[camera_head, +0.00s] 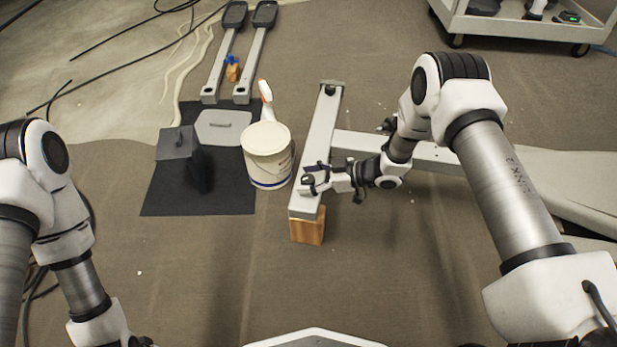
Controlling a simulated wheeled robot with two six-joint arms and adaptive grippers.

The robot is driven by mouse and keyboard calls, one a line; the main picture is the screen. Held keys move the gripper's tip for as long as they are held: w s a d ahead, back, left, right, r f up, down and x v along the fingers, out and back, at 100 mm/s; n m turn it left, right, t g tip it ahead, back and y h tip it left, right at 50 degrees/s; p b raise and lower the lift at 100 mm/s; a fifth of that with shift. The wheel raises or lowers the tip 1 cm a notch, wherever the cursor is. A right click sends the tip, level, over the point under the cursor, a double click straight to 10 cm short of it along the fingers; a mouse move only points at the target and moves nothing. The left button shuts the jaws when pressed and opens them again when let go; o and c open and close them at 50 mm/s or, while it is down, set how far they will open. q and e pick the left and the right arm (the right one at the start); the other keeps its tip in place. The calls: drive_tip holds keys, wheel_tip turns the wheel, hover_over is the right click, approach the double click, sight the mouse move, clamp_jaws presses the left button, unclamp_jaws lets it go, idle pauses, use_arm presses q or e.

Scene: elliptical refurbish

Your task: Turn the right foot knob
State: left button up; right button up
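A light grey crossbar (322,125) of the machine frame lies lengthwise in the middle of the floor. A dark round fitting (331,89) sits at its far end. My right gripper (309,180) is at the near part of this bar, reaching in from the right, with its fingertips over or against the bar. The fingers are small and dark, and I cannot tell whether they hold a foot knob; any knob there is hidden by them. My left arm is at the lower left, and its fingers are cut off by the bottom edge.
A wooden block (307,228) supports the bar's near end. A white bucket (267,157) stands close left, with a spray bottle (266,98) behind. A black mat (165,205), two long pedal arms (223,65) and cables lie left. A white cart (530,28) stands at the upper right.

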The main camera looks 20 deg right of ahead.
drive_tip(key=v, duration=1.2)
drive_tip(key=shift+f, duration=0.1)
